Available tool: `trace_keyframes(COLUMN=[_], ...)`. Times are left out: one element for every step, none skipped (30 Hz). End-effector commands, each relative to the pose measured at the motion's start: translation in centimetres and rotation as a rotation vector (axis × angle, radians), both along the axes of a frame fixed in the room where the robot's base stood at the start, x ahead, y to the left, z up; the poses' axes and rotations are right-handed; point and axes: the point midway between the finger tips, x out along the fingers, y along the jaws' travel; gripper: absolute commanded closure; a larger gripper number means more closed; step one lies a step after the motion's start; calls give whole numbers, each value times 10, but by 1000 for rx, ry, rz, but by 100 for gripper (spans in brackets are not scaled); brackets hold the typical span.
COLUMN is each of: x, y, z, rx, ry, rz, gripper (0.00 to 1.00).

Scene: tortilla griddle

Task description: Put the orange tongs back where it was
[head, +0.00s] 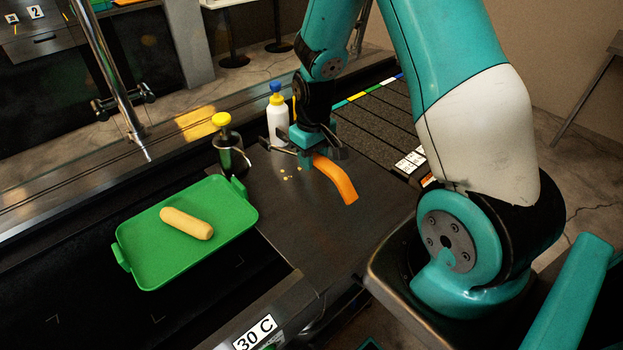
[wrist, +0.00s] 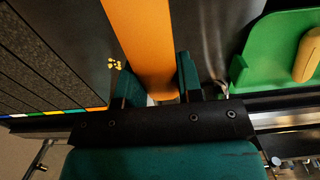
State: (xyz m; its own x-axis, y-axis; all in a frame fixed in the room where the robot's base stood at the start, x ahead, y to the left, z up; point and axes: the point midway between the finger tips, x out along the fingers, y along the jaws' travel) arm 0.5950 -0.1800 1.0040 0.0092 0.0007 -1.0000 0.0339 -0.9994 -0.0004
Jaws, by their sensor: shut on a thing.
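The orange tongs (head: 337,180) are held in my gripper (head: 312,158) above the dark griddle plate (head: 300,225). In the head view their orange length slants down and to the right from the fingers. In the wrist view the orange tongs (wrist: 143,45) run between the two teal fingers of my gripper (wrist: 157,80), which is shut on them. The held end is partly hidden by the fingers. I cannot tell whether the free end touches the plate.
A green tray (head: 140,257) with a tan roll (head: 187,223) lies at left. A yellow-capped dispenser (head: 228,145) and a white bottle (head: 277,120) stand behind the plate. Small yellow bits (head: 288,173) lie near my gripper. A dark slatted surface (head: 380,125) is at right.

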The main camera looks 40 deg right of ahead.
Motion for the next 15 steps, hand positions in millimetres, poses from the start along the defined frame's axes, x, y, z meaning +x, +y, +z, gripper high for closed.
trace_keyframes(x=[-1, -1, -1, -1, 0, 0, 0, 0, 1, 0, 0, 0, 0, 0, 0], y=[0, 0, 0, 0, 0, 0, 0, 0, 0, 0, 0, 0, 0, 0, 0], z=[-12, -19, -26, -31, -35, -39, -42, -44, -46, -49, -53, -59, -64, -68, -74], rx=[1, 1, 1, 1, 1, 0, 0, 0, 0, 0, 0, 0, 1, 1, 0], ry=[6, 6, 5, 4, 3, 2, 2, 0, -1, 0, 2, 2, 3, 4, 2], rz=[0, 0, 0, 0, 0, 0, 0, 0, 0, 0, 0, 0, 0, 0, 0], gripper=[95, 95, 95, 95, 95, 95, 95, 95, 95, 95, 95, 95, 95, 95, 95])
